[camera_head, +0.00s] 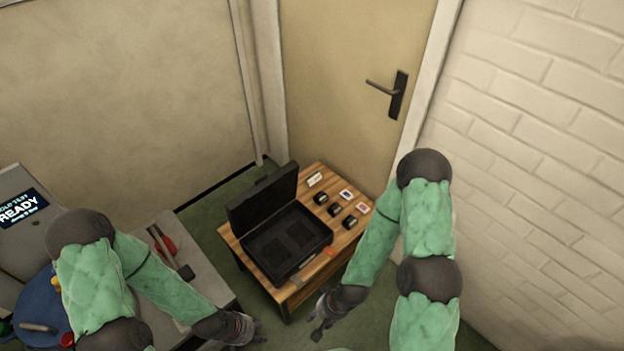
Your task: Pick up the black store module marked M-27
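Three small black modules stand in a row on the wooden table (231,235), right of the open black case: a far one (321,198), a middle one (334,210) and a near one (350,222). Their markings are too small to read, so I cannot tell which is M-27. Small cards lie beside them, a white one (315,179), a blue-marked one (346,194) and a red-marked one (362,208). My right gripper (318,322) is in front of the table, apart from the modules. My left gripper (254,334) is low, left of it. Finger opening is unclear on both.
The open case (285,243) fills much of the tabletop, its lid raised at the back left. A grey bench (198,283) with a hammer-like tool (172,252) and a blue round tray (40,303) stand left. A door (350,80) and brick wall (540,170) bound the area.

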